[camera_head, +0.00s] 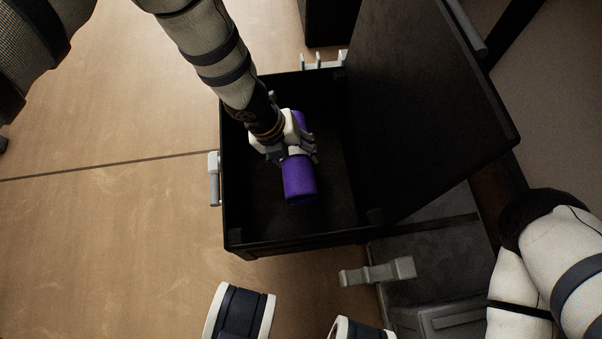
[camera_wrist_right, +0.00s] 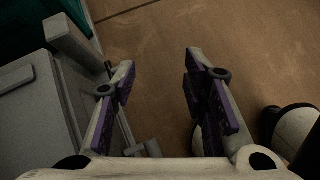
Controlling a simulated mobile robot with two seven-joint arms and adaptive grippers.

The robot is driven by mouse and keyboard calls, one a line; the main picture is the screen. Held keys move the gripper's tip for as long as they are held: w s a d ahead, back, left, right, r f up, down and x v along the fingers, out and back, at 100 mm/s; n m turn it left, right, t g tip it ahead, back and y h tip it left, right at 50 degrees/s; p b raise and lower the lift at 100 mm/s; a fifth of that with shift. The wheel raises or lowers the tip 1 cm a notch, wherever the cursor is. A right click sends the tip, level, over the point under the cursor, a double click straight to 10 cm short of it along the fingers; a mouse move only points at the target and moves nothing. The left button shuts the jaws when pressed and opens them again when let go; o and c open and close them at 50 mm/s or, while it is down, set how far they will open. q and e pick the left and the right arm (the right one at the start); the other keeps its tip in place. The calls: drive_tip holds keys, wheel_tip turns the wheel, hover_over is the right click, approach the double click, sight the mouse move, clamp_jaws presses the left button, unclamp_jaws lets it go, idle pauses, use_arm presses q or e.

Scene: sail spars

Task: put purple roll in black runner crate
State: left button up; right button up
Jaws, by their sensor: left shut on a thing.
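The purple roll (camera_head: 300,181) is in the head view, inside the outline of the open black runner crate (camera_head: 233,237). My left gripper (camera_head: 298,148) is shut around the roll's middle, and both ends of the roll stick out past the fingers. I cannot tell whether the roll touches the crate floor. The crate's dark lid or tall panel (camera_head: 430,90) stands at its right side. In the right wrist view my right gripper (camera_wrist_right: 160,75) has its purple-padded fingers wide apart with nothing between them. The right fingers do not show in the head view.
Grey latches or handles sit on the crate's left side (camera_head: 214,178) and far edge (camera_head: 322,61). A grey bracket (camera_head: 378,271) and grey case (camera_head: 440,315) lie below right of the crate. The wooden floor (camera_head: 110,220) at left is clear.

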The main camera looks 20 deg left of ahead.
use_arm(q)
wheel_tip(320, 180, down, 10)
drive_tip(key=b, duration=0.3)
drive_tip(key=shift+s+r, duration=0.1)
drive_tip(key=shift+r, duration=0.1)
use_arm(e)
drive_tip(key=shift+s+f+g, duration=0.3)
drive_tip(key=shift+s+f, duration=0.4)
drive_tip(key=shift+f, duration=0.35)
use_arm(q)
drive_tip(key=shift+f, duration=0.15)
drive_tip(key=o, duration=1.4)
drive_tip(key=p+v, duration=0.5)
drive_tip(key=v, duration=0.7)
drive_tip(key=shift+r, duration=0.2)
use_arm(e)
drive_tip(key=w+r, duration=0.1)
drive_tip(key=w+r+t, duration=0.1)
drive_tip(key=r, duration=0.1)
drive_tip(key=shift+a+r, duration=0.1)
